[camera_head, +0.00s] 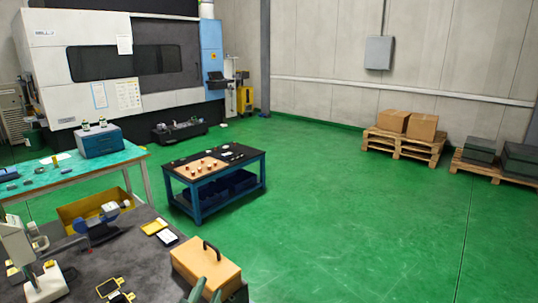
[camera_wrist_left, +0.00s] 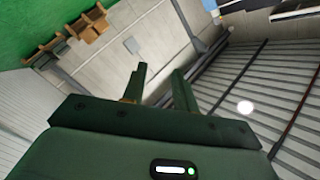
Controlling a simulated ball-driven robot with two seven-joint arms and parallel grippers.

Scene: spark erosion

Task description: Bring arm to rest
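My left gripper (camera_head: 206,291) shows at the bottom edge of the head view as dark green parts in front of the orange case (camera_head: 207,266). Whether it touches the case cannot be told. In the left wrist view my left gripper (camera_wrist_left: 160,84) has its two fingers apart with nothing between them. The fingers point towards the wall and ceiling. My right gripper is in neither view.
Pallets with boxes (camera_head: 405,147) stand at the right. The green floor (camera_head: 350,230) between is clear.

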